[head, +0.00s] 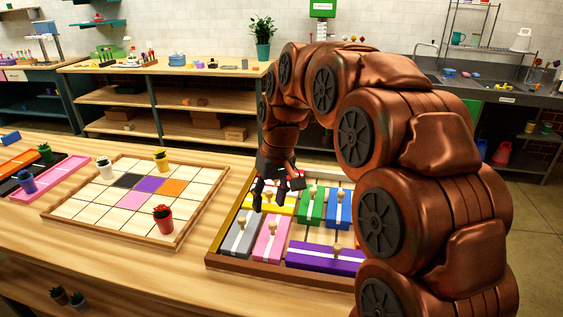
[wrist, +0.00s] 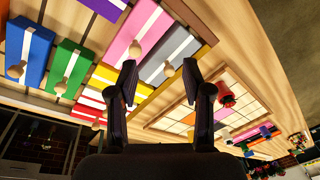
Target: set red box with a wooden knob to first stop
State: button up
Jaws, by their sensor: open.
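In the wrist view the red box (wrist: 88,111) with a white stripe lies in the tray beside the yellow box (wrist: 104,74). A pale wooden knob (wrist: 97,125) shows at its end. In the head view I cannot make the red box out clearly; my arm and gripper cover that part of the tray. My gripper (head: 269,197) is open and empty, pointing down above the left part of the tray (head: 232,262). In the wrist view its fingers (wrist: 160,68) stand apart, with the grey box's knob showing between them.
The tray also holds grey (head: 238,238), pink (head: 271,240), purple (head: 322,257), green (head: 311,207) and blue (head: 340,211) boxes with upright knobs. A tiled board (head: 105,200) with small pots, including a red pot (head: 163,219), lies to the left. Bare table separates them.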

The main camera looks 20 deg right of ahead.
jog(key=w+d+f+t, duration=0.1)
jog(key=w+d+f, duration=0.1)
jog(key=w+d, duration=0.6)
jog(key=w+d+f+t, duration=0.1)
jog(key=w+d, duration=0.2)
jog(key=w, duration=0.9)
jog(key=w+d+f+t, duration=0.2)
jog(key=w+d, duration=0.4)
jog(key=w, duration=0.4)
jog(key=shift+n+h, duration=0.3)
jog(key=shift+h, duration=0.1)
jog(key=shift+s+p+x, duration=0.15)
jog(key=shift+p+x, duration=0.65)
jog(key=shift+x, duration=1.15)
jog(key=shift+s+p+x, duration=0.15)
jog(key=shift+p+x, duration=0.6)
jog(key=shift+x, duration=1.15)
jog(key=shift+a+f, duration=0.15)
jog(key=shift+a, duration=0.05)
jog(key=shift+c, duration=0.4)
grip_shut()
